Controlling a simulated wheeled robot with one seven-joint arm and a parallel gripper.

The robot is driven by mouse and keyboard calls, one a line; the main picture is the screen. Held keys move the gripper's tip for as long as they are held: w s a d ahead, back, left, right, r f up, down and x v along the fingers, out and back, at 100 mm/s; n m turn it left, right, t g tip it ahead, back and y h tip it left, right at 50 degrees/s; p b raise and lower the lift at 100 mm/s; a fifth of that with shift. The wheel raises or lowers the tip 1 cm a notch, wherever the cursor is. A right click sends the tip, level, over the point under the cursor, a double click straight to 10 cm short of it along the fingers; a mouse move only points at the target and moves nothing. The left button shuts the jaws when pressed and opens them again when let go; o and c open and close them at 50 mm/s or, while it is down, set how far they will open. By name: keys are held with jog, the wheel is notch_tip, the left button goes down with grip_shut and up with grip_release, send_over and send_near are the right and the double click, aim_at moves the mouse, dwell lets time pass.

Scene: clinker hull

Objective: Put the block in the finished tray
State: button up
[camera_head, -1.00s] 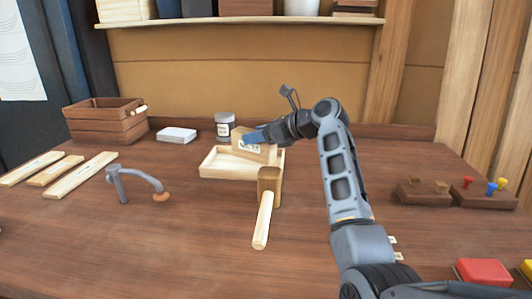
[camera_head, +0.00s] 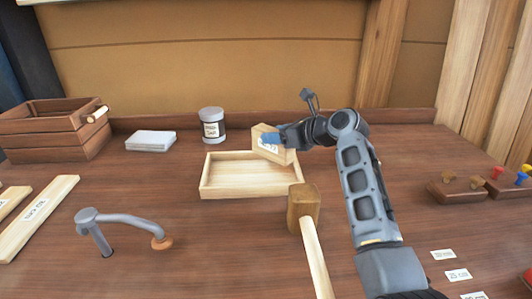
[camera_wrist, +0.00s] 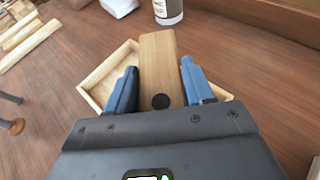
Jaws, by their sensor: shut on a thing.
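A light wooden block (camera_head: 262,131) with a white label is held in my gripper (camera_head: 272,140), whose blue fingers show against it. In the wrist view the block (camera_wrist: 158,55) lies between the two fingers (camera_wrist: 160,82), with a dark round spot near its close end. A shallow pale wooden tray (camera_head: 250,193) stands on the bench below. The block is tilted over the tray's back right part. Its lower edge is partly hidden, so I cannot tell whether it touches the tray. The tray's interior looks empty. In the wrist view the tray's rim (camera_wrist: 105,72) shows around the block.
A mallet (camera_head: 304,208) lies close in front of the tray's right corner. A labelled jar (camera_head: 212,126) and white cards (camera_head: 151,141) stand behind. A metal holdfast (camera_head: 125,220) is front left, a slatted crate (camera_head: 50,130) back left. A dark peg block (camera_head: 455,192) is right.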

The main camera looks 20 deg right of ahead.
jog(key=shift+w+a+f, duration=0.1)
jog(key=shift+a+f, duration=0.4)
jog(key=shift+f, duration=0.45)
jog(key=shift+a+f, duration=0.55)
jog(key=shift+f, duration=0.4)
jog(key=shift+w+a+f, duration=0.1)
jog(key=shift+a+f, duration=0.4)
jog(key=shift+f, duration=0.45)
jog(key=shift+f, duration=0.15)
jog(key=o, duration=1.3)
jog(key=shift+s+d+r+p, duration=0.1)
jog(key=shift+s+r+p, duration=0.15)
jog(key=shift+p, duration=0.3)
jog(key=p+v, duration=0.3)
jog(key=v, duration=0.8)
jog(key=shift+s+d+p, duration=0.15)
jog(key=shift+s+p, duration=0.05)
jog(key=shift+p, duration=0.1)
